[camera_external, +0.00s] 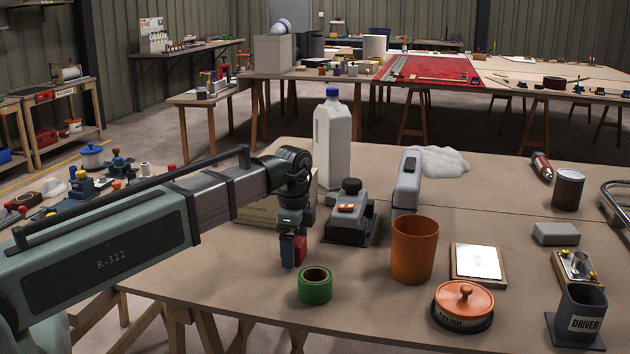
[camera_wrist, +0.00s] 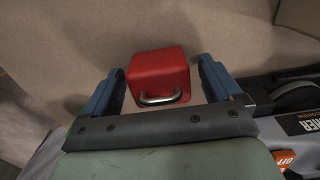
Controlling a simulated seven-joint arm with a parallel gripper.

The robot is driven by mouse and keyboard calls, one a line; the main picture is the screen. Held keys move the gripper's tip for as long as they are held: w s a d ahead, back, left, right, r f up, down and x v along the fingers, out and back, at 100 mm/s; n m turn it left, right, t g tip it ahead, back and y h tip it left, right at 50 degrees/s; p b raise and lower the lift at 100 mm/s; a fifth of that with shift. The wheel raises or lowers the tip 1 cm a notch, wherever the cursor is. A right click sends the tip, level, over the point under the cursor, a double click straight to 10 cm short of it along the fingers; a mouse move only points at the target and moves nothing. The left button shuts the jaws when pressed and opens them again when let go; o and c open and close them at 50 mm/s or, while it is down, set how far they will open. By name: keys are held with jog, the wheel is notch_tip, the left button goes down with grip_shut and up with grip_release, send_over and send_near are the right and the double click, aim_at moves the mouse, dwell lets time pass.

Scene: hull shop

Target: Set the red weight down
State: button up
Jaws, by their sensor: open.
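The red weight (camera_wrist: 160,72) is a red block with a silver handle, and it appears to rest upright on the brown table. In the wrist view it lies between the two blue fingers of my gripper (camera_wrist: 159,68), with a gap on each side. In the external view my gripper (camera_external: 294,252) points down at the table's near left part. The red weight (camera_external: 300,249) shows there only in part, behind a blue finger. My gripper is open around the weight and does not hold it.
A green tape roll (camera_external: 315,286) lies just in front of my gripper. A grey sander (camera_external: 350,218) stands close on the right, with a white bottle (camera_external: 331,140) behind. An orange cup (camera_external: 414,250) and a lidded orange pot (camera_external: 463,303) stand farther right. A cardboard box (camera_external: 258,208) is behind my arm.

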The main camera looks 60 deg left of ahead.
notch_tip(320, 180, up, 12)
jog(key=shift+r, duration=0.1)
dwell(0.6)
dwell(0.4)
